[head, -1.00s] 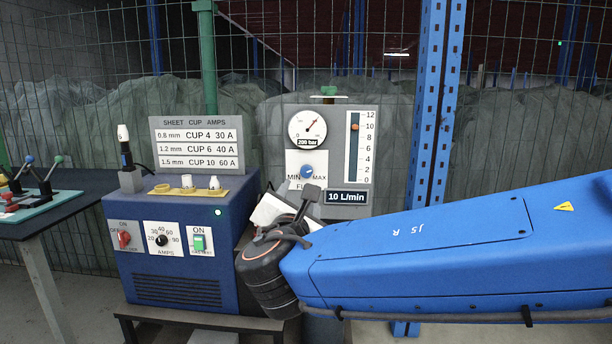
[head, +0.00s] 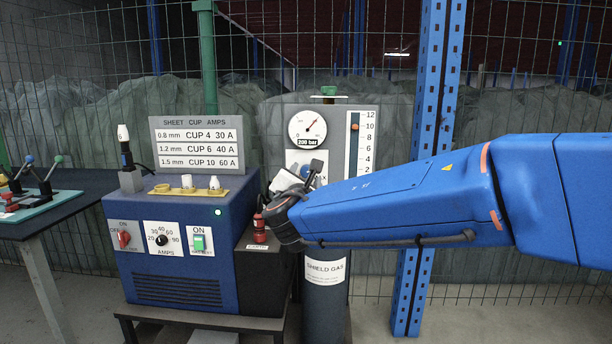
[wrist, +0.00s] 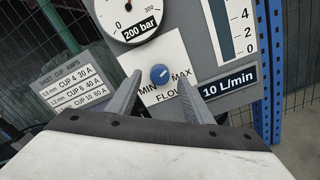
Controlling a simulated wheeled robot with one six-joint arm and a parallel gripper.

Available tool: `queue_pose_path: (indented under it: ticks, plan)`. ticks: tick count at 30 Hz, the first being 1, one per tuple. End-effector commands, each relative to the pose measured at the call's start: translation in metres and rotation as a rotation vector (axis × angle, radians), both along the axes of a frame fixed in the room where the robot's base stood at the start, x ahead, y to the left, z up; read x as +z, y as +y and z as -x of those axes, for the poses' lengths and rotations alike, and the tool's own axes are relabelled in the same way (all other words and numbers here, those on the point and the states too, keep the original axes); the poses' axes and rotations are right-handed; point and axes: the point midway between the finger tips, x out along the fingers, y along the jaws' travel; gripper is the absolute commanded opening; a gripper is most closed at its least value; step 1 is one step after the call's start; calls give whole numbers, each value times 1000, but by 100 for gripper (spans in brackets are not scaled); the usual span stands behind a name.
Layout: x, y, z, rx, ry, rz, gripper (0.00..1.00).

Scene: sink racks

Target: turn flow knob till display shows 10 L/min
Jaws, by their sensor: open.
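The blue flow knob (wrist: 160,74) sits on a white plate marked MIN, MAX and FLOW on the grey gas panel (head: 341,112). In the head view the knob (head: 306,171) is partly hidden by my gripper. My gripper (wrist: 156,88) is open, its two fingers on either side of the knob in the wrist view; I cannot tell whether they touch it. The display (wrist: 229,82) reads 10 L/min in the wrist view; my arm hides it in the head view. The flow scale (head: 358,140) has its orange marker near 10.
A round gauge (head: 307,128) labelled 200 bar is above the knob. A blue welding unit (head: 178,250) stands to the left, with a sheet-cup-amps sign (head: 196,142) behind it. A shield gas cylinder (head: 325,300) is below the panel. A blue rack post (head: 432,120) rises right of it.

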Motion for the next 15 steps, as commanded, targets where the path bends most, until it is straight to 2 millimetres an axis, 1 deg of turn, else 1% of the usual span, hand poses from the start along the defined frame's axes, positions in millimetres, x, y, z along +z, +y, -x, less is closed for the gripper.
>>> queue_pose_path:
  ticks: [1, 3, 6, 15]
  plan:
    - [0, 0, -7, -1, 1, 0, 46]
    - [-1, -1, -13, -1, 2, 1, 46]
    - [0, -1, -19, -1, 1, 1, 46]
    - [0, -1, -22, 1, -1, 0, 46]
